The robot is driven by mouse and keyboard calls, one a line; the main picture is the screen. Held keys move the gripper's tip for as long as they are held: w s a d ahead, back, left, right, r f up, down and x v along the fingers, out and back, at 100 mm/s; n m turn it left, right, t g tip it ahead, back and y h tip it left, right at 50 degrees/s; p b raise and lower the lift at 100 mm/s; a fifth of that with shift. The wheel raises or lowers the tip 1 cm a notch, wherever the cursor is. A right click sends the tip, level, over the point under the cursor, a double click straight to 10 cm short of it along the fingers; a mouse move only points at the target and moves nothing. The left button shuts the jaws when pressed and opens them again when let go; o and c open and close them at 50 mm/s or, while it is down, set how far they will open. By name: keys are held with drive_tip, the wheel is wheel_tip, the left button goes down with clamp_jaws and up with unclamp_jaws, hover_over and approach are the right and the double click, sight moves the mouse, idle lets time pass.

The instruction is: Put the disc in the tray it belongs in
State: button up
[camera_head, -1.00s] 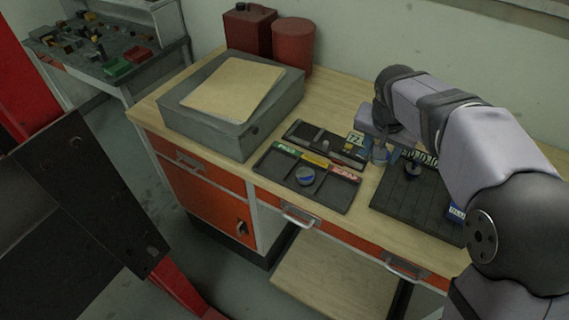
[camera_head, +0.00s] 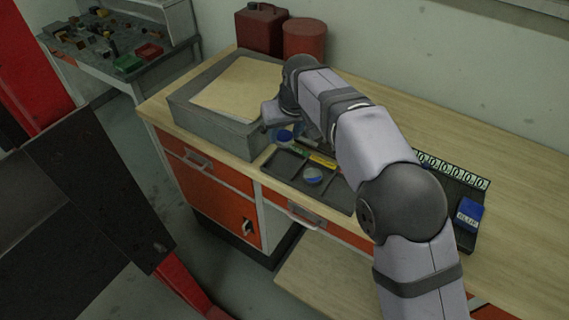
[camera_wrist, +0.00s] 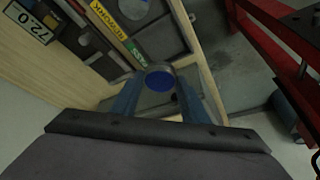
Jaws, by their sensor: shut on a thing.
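My gripper (camera_head: 282,128) is shut on a blue-faced disc (camera_head: 284,136); the disc also shows between the two fingers in the wrist view (camera_wrist: 160,79). It hangs above the left end of the dark sorting tray (camera_head: 340,203), near the compartment with the green label (camera_wrist: 136,53). The tray has several labels; a yellow one (camera_wrist: 107,18) reads REWORK. A second blue-and-white disc (camera_head: 313,174) lies in the middle compartment, and it shows at the top of the wrist view (camera_wrist: 132,7). My arm hides the tray's right part in the head view.
A grey box (camera_head: 210,115) with a tan board on top stands close left of my gripper. A blue block (camera_head: 469,213) sits at the dark rack on the right. Red containers (camera_head: 262,29) stand behind. The bench's front edge is near the tray.

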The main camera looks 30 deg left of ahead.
sight(291, 142)
drive_tip(key=shift+f+p, duration=1.55)
drive_tip(key=shift+f, duration=3.25)
drive_tip(key=shift+f, duration=0.15)
drive_tip(key=o, duration=1)
drive_tip(key=shift+f, duration=0.1)
drive_tip(key=shift+d, duration=0.1)
drive_tip(key=shift+r, duration=0.25)
drive_tip(key=b+v, duration=0.3)
drive_tip(key=v, duration=0.9)
drive_tip(key=shift+b, duration=0.35)
